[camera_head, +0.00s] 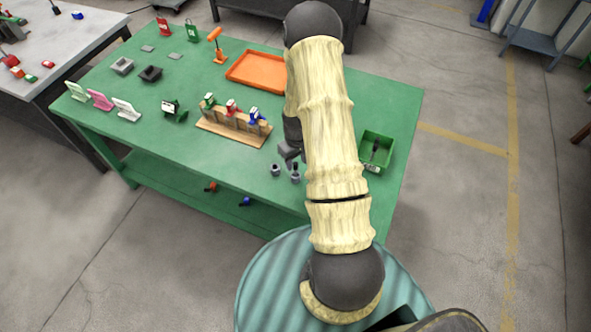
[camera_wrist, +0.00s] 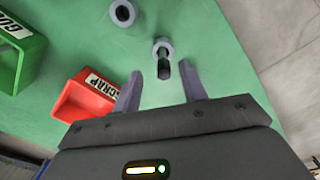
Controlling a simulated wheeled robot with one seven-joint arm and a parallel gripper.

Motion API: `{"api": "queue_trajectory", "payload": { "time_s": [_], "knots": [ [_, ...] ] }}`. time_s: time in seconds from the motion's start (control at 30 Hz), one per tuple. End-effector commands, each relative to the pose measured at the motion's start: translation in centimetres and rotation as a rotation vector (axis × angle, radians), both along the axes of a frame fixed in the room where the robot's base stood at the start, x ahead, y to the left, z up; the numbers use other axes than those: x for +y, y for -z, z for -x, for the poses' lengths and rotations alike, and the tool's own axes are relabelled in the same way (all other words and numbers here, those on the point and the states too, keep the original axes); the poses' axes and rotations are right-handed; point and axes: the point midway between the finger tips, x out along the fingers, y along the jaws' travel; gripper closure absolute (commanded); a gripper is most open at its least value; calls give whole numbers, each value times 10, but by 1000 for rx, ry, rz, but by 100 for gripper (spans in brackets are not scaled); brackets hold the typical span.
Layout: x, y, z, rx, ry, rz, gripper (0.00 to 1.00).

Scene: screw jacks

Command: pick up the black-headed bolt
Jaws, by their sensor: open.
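A dark bolt (camera_wrist: 163,68) shows in the wrist view, by a grey round collar (camera_wrist: 163,46); I cannot tell how it sits in it. In the head view a small black piece (camera_head: 295,166) stands at a grey cylinder on the green table, likely the same bolt. My gripper (camera_wrist: 162,73) is open, one finger on each side of the bolt's line, with nothing held. In the head view my gripper (camera_head: 290,153) is partly hidden by my arm, just beyond the small grey parts.
A second grey collar (camera_wrist: 122,13) is empty in the wrist view. A red SCRAP bin (camera_wrist: 88,97) and a green GOOD bin (camera_wrist: 30,58) stand to the left there. The head view shows a green bin (camera_head: 390,145), an orange tray (camera_head: 257,72) and a wooden rack (camera_head: 232,132).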

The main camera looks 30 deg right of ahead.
Motion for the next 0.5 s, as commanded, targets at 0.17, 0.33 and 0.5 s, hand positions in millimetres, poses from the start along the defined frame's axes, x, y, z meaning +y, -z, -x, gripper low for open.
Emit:
{"api": "queue_trajectory", "payload": {
  "time_s": [0.17, 0.33, 0.5],
  "knots": [
    [4, 14, 2, 5, -1, -1, 58],
    [5, 33, 2, 4, 0, -1, 58],
    [5, 46, 2, 2, 0, 0, 58]
  ]
}}
